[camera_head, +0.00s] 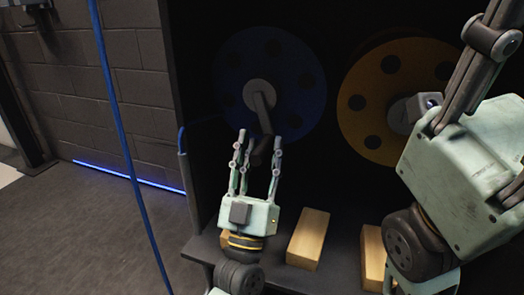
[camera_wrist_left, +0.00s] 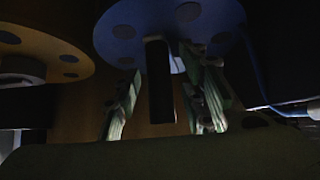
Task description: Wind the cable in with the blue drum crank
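The blue drum (camera_head: 305,72) is mounted in a dark cabinet and has round holes in its face. Its crank arm (camera_head: 263,110) slants down from a grey hub to a dark handle (camera_head: 257,152). My left gripper (camera_head: 258,148) is open, with its fingers apart on either side of the handle. In the left wrist view the dark handle (camera_wrist_left: 158,80) stands between the spread fingers, below the blue drum (camera_wrist_left: 125,30). I cannot tell whether any finger touches it. A blue cable (camera_head: 118,120) hangs at the left.
An orange drum (camera_head: 375,135) is beside the blue one, partly behind my right arm. Wooden blocks (camera_head: 307,240) rest on the dark shelf (camera_head: 285,276) below the drums. The floor (camera_head: 90,230) at left looks clear.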

